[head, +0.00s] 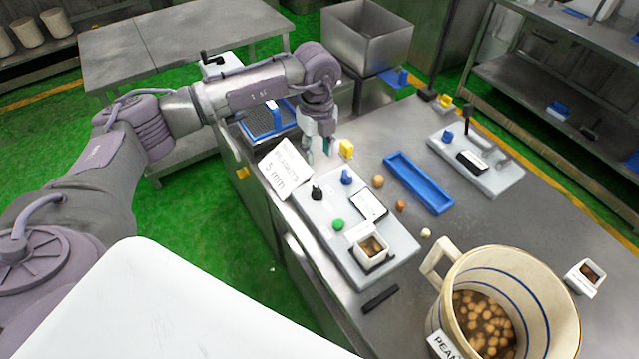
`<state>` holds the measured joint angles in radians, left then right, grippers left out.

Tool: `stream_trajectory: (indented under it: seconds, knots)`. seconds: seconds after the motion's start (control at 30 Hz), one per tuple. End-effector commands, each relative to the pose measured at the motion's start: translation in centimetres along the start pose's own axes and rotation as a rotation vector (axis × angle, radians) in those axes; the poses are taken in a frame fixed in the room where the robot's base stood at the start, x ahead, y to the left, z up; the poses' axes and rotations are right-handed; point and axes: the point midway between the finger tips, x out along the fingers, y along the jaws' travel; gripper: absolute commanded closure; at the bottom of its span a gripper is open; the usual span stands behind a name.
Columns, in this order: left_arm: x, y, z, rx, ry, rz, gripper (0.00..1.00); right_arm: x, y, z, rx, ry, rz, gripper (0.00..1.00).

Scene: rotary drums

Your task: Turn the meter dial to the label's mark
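A white label card (284,170) reading "5 mm" stands at the left end of a grey panel box (345,228); its smaller upper line is hard to read. The box carries a black knob (316,192), a blue knob (347,177), a green button (338,224) and a white display plate (369,206). I cannot tell which knob is the meter dial, and no scale marks are legible. My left gripper (318,152) points down just behind the card, above the box's far end. Its fingertips look apart with nothing between them. My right gripper is not in view.
A yellow block (346,149) is close to my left gripper. A blue tray (418,182) and a second grey panel (476,160) lie to the right. A small white cup (371,250) is on the box's near end. A large drum of nuts (510,290) stands in front right.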

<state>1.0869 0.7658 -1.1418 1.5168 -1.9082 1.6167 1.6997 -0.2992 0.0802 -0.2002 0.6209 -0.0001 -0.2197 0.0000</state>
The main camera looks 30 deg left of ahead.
Motion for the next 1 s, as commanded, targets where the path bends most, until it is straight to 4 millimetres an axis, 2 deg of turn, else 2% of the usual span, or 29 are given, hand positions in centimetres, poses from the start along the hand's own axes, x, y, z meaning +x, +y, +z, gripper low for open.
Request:
stream_trajectory:
  seconds: [0.13, 0.27, 0.5, 0.7, 0.8, 1.0]
  knots:
    - [0.7, 0.3, 0.4, -0.011, -0.014, 0.016, 0.60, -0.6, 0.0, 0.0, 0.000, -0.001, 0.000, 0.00]
    - [2.7, 0.4, 0.3, -0.009, -0.012, 0.017, 0.60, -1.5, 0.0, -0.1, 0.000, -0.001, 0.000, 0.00]
    - [8.0, 0.4, 0.3, -0.009, -0.010, 0.015, 0.60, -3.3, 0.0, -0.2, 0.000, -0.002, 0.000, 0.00]
    - [11.6, 0.3, 0.3, -0.008, -0.009, 0.012, 0.60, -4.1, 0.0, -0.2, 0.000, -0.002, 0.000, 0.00]
    - [12.7, 0.3, 0.4, -0.007, -0.010, 0.012, 0.60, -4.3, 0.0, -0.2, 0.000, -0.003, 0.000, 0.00]
    - [13.7, 0.3, 0.4, -0.006, -0.011, 0.009, 0.60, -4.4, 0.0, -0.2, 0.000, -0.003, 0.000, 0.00]
